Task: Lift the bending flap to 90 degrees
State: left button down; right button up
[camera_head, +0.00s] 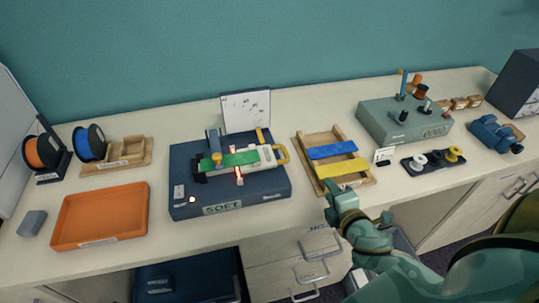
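The bending machine has a dark blue base (275,197) marked "SOFT" and stands mid-bench. Its pale flap (267,153) with a yellow handle (283,153) lies about flat at the right side of the machine. A green strip (240,159) lies across the machine, with a glowing orange-red line (239,171) at it. My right gripper (331,192) is at the bench's front edge, to the right of and in front of the machine, apart from the handle. Its fingers are too small to read as open or shut. My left gripper is not in view.
A wooden tray (301,152) with blue and yellow strips stands right of the machine, just behind my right gripper. An orange tray (68,231) is at left. A grey-green box (375,127) with knobs stands at right. A white card (246,111) stands behind the machine.

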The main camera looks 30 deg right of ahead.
jog(key=w+n+t+y, duration=0.1)
jog(key=n+y, duration=0.1)
jog(key=n, duration=0.1)
jog(key=n+y, duration=0.3)
jog(key=n, duration=0.4)
send_near(286, 154)
jog(key=x, duration=1)
jog(key=shift+f, duration=0.4)
jog(key=shift+s, duration=0.1)
grip_shut()
